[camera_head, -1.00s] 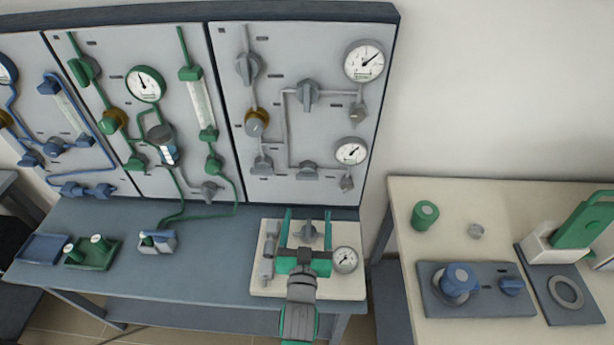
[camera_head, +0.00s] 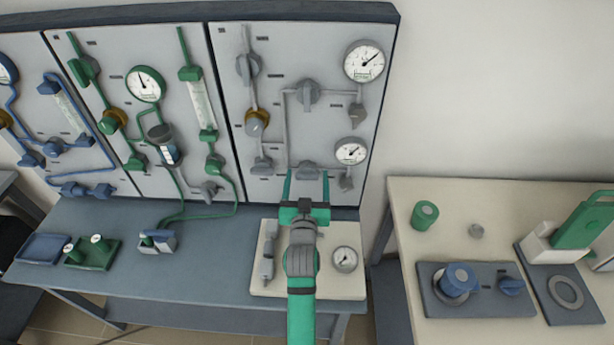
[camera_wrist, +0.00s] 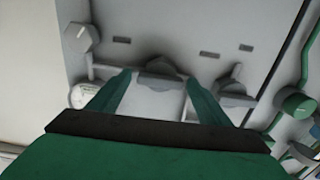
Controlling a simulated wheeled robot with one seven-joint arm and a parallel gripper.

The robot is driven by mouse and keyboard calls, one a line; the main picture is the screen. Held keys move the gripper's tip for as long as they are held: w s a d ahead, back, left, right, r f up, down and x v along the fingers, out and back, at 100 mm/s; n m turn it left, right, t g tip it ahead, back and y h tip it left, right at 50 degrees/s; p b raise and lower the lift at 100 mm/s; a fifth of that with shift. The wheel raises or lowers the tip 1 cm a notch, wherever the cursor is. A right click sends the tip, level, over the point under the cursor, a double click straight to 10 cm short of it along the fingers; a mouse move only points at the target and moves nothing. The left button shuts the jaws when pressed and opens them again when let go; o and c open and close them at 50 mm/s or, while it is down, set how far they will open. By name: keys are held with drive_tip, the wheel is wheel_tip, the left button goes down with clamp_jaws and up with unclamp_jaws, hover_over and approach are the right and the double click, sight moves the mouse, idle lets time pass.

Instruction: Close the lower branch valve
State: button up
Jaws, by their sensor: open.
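The lower branch valve (camera_head: 308,168) is a grey knob low on the right grey panel; its handle looks broad and crosswise. My gripper (camera_head: 306,178) is just below and in front of it, with two green fingers pointing up at the panel. In the wrist view the valve (camera_wrist: 160,70) shows near the far ends of the fingers, and my gripper (camera_wrist: 158,80) is open with the knob lying between its tips. I cannot tell whether the fingers touch it. The valve's far side is hidden.
A gauge (camera_head: 351,151) and a small grey valve (camera_head: 347,183) are right of the knob. Another grey valve (camera_head: 262,164) is close on its left. The upper branch valve (camera_head: 308,94) is above. A pale block with a gauge (camera_head: 345,259) lies on the bench below.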

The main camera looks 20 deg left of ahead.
drive_tip(key=shift+w+a, duration=0.2)
drive_tip(key=shift+w, duration=0.35)
drive_tip(key=c, duration=1)
drive_tip(key=shift+c, duration=0.2)
